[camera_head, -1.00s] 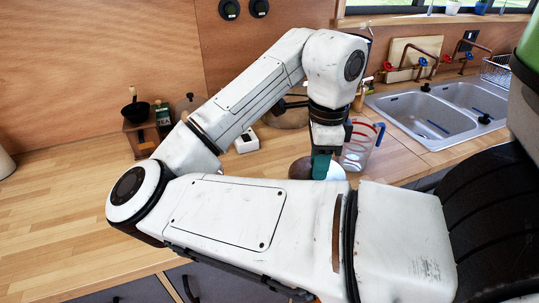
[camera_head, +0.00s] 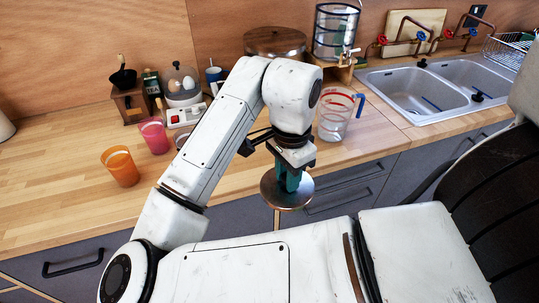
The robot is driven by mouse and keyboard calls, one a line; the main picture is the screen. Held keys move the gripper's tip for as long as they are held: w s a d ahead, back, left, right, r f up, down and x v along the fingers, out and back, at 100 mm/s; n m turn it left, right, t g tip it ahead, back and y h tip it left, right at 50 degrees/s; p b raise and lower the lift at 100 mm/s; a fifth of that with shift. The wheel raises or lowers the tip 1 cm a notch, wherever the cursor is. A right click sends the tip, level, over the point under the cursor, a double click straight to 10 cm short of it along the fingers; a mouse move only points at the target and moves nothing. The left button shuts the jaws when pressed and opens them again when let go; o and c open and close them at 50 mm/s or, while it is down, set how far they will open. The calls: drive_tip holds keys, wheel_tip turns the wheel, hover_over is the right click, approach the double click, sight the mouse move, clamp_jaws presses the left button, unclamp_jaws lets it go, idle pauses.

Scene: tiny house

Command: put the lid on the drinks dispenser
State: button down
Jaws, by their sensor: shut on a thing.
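My gripper (camera_head: 288,180) points down and is shut on a round, dark, shiny lid (camera_head: 270,190). The fingertips are partly hidden, and I cannot tell exactly how they grip it. The lid hangs in the air in front of the counter's front edge, against the grey drawer fronts. The drinks dispenser (camera_head: 333,32) is a clear cylinder with dark bands and a small tap, on a wooden stand at the back of the counter. It is up and to the right of my gripper, well apart from the lid. Its top is near the picture's upper edge.
A measuring jug (camera_head: 334,118) stands on the counter between the lid and the dispenser. A round wooden-topped pot (camera_head: 275,41) is left of the dispenser. Orange (camera_head: 121,168) and pink (camera_head: 154,136) cups are at left. The sink (camera_head: 415,92) is at right.

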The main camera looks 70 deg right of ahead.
drive_tip(key=w+a+f+n, duration=0.9)
drive_tip(key=a+f+n, duration=0.1)
drive_tip(key=f+n, duration=0.2)
drive_tip(key=w+a+f+n, duration=1)
drive_tip(key=f+n, duration=0.2)
drive_tip(key=shift+w+a+f+n, duration=0.15)
drive_tip(key=shift+a+n, duration=0.15)
drive_tip(key=shift+n, duration=0.1)
